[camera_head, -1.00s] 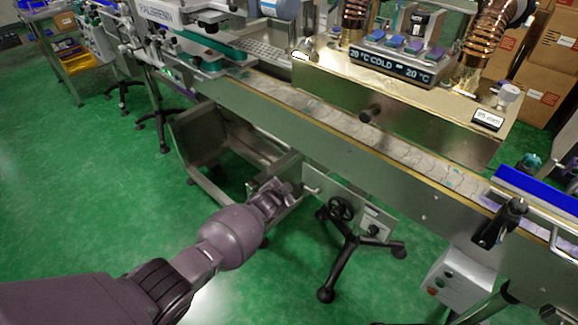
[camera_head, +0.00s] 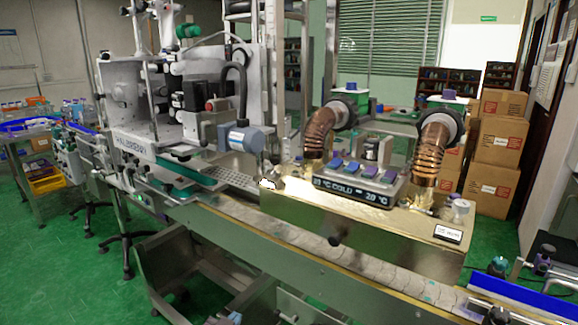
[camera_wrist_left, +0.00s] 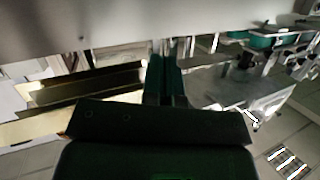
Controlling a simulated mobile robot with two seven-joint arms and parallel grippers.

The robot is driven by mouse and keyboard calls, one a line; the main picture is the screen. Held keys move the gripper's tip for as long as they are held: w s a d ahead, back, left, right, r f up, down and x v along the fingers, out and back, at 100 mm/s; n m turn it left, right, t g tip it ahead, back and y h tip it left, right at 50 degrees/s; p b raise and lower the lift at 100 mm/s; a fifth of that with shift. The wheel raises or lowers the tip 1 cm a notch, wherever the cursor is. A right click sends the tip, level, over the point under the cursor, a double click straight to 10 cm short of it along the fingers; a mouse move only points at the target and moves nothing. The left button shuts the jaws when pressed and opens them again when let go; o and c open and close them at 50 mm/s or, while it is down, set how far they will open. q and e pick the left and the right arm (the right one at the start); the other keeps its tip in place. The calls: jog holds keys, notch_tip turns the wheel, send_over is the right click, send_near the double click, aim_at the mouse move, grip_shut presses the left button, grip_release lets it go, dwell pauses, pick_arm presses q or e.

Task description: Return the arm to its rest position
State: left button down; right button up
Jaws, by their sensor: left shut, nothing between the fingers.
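Only the tip of my left gripper (camera_head: 225,319) shows, at the bottom edge of the camera_head view, in front of and below the conveyor. In the left wrist view its dark fingers (camera_wrist_left: 166,80) stand together beyond the dark wrist body. They are shut with nothing between them. Most of the left arm lies below the camera_head picture. My right gripper is in neither view.
A conveyor (camera_head: 300,252) runs across the front, carrying a brass heating box (camera_head: 370,240) with copper ducts. A grey labelling machine (camera_head: 165,110) stands at the left. Cardboard boxes (camera_head: 497,155) are stacked at the back right. Green floor (camera_head: 45,255) is open at the left.

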pick_arm(q)
jog(key=s+a+f+n+g+y, duration=0.1)
jog(key=s+a, duration=0.3)
jog(key=s, duration=0.6)
jog(key=s+a+f+n+g+y, duration=0.1)
jog(key=s+a+f, duration=0.3)
jog(key=s, duration=0.7)
jog(key=s+a+f+n+g+y, duration=0.1)
jog(key=s+a+f+n, duration=0.1)
jog(key=s+a, duration=0.4)
jog(key=s+f, duration=0.1)
jog(key=s, duration=0.3)
jog(key=shift+s+f+y, duration=0.15)
jog(key=shift+s+y, duration=0.1)
jog(key=shift+y, duration=0.15)
jog(key=shift+a, duration=0.1)
